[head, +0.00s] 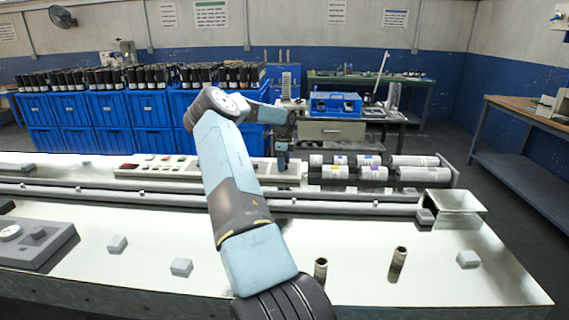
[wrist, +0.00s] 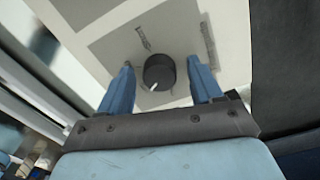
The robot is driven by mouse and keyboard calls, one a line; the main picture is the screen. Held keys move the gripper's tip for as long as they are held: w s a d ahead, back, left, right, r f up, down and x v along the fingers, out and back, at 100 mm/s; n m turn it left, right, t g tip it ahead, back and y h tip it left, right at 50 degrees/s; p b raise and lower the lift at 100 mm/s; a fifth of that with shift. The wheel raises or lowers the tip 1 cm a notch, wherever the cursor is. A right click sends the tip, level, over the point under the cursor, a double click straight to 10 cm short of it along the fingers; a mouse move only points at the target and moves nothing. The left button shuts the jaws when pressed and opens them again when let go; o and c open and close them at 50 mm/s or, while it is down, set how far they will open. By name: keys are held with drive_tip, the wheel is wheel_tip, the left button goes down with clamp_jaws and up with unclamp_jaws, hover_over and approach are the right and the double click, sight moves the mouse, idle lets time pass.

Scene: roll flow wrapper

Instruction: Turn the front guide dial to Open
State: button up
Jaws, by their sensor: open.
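In the wrist view a dark round dial (wrist: 158,72) sits on a grey label plate (wrist: 110,50). A white mark shows near the dial's lower edge. Small printed words stand above it and to its right, too blurred to read. My gripper (wrist: 159,65) is open, with one blue finger on each side of the dial; gaps show between the fingers and the dial. In the head view my gripper (head: 282,164) is at the right end of the control panel (head: 150,168), and the dial is hidden there. I cannot tell whether this is the front guide dial.
A grey box with round knobs (head: 38,250) lies at the table's left. Small grey blocks (head: 181,267) and two brown cylinders (head: 397,262) stand on the front table. White-labelled rollers (head: 375,172) lie right of my gripper. Blue crates (head: 110,108) stand behind.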

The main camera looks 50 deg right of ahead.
drive_tip(key=shift+c, duration=0.5)
drive_tip(key=c, duration=0.9)
drive_tip(key=shift+d+r, duration=0.1)
drive_tip(key=shift+c, duration=0.3)
